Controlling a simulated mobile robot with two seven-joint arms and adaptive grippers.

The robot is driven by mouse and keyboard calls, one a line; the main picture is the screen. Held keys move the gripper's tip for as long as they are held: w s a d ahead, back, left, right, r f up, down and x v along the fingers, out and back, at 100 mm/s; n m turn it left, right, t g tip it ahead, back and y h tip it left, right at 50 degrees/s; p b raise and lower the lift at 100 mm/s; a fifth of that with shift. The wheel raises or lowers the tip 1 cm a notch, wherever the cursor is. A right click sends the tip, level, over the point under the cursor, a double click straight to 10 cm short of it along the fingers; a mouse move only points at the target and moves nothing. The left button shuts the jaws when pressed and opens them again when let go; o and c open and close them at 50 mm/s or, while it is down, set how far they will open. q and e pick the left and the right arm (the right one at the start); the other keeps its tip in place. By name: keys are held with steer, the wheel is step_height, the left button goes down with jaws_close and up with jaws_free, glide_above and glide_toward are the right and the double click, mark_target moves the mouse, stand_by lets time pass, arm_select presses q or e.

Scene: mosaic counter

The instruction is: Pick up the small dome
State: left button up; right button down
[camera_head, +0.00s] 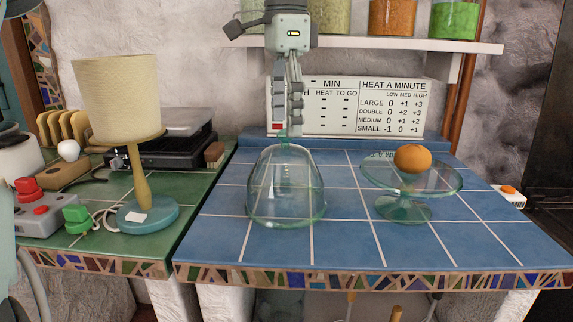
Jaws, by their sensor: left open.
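A clear glass dome (286,200) stands upright on the blue-tiled counter (345,240), near its middle. My left gripper (287,127) points straight down above the dome, with its fingertips at the height of the dome's top. It is open; the fingers are seen nearly edge-on, so the gap between them is hard to see. The knob at the dome's top is partly hidden by the fingers, and I cannot tell whether they touch it. My right gripper is not in view.
A glass cake stand (405,211) holding an orange fruit (413,158) is right of the dome. A lamp (118,95) stands on the green counter at left. A sign (350,106) and a shelf of jars (395,43) are behind. The counter's front is clear.

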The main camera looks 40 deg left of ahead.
mark_target(285, 169)
arm_select(q)
steer(key=shift+f, duration=1.4)
jaws_close()
